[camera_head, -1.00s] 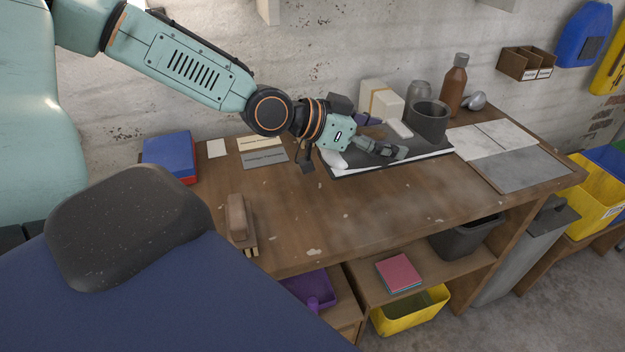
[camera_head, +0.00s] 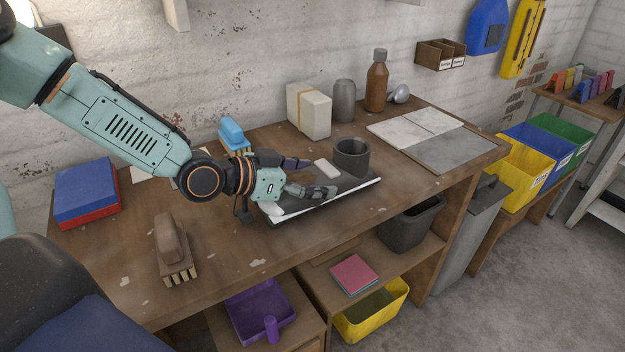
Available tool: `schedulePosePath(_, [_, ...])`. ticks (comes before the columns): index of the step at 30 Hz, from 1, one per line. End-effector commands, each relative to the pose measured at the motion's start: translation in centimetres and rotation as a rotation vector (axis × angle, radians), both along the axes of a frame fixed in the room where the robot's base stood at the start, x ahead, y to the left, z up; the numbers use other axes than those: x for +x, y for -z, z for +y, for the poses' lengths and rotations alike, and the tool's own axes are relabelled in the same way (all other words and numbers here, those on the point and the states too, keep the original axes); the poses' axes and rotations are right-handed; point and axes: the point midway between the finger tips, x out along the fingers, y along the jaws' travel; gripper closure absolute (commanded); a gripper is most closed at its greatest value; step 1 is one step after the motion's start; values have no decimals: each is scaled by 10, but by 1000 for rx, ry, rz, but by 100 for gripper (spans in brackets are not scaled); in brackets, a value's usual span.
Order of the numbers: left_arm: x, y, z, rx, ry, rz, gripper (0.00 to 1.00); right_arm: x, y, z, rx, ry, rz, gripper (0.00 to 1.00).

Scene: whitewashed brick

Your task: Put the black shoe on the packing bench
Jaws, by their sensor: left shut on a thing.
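The black shoe (camera_head: 352,182) shows a white toe cap at its left, a white sole edge, a pale patch on top and a round dark collar at its right. It is over the front middle of the packing bench (camera_head: 213,262), a worn brown wooden top. My left gripper (camera_head: 305,179) is shut on the shoe from the left, and its fingers and wrist hide part of the upper. The shoe looks level. I cannot tell whether its sole touches the bench. My right gripper is not in view.
A brown brush (camera_head: 169,240) and a blue and red box (camera_head: 86,192) are at the left. A blue brush (camera_head: 232,134), white box (camera_head: 309,110), grey jar (camera_head: 344,100) and brown bottle (camera_head: 376,82) stand behind. Flat tiles (camera_head: 452,146) lie right. Bare wood lies between the brown brush and shoe.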

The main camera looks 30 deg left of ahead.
Motion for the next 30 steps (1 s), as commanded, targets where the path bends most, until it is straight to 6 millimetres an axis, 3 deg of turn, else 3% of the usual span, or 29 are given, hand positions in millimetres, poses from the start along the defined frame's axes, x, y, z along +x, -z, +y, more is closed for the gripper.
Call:
schedulePosePath(20, [1,11,1,1,-1,-2,62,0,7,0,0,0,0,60])
schedulePosePath(21, [0,12,1,1,0,1,16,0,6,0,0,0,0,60])
schedulePosePath(27, [0,13,0,0,0,4,0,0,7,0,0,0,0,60])
schedulePosePath(30, [-1,13,0,-1,0,5,0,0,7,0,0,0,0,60])
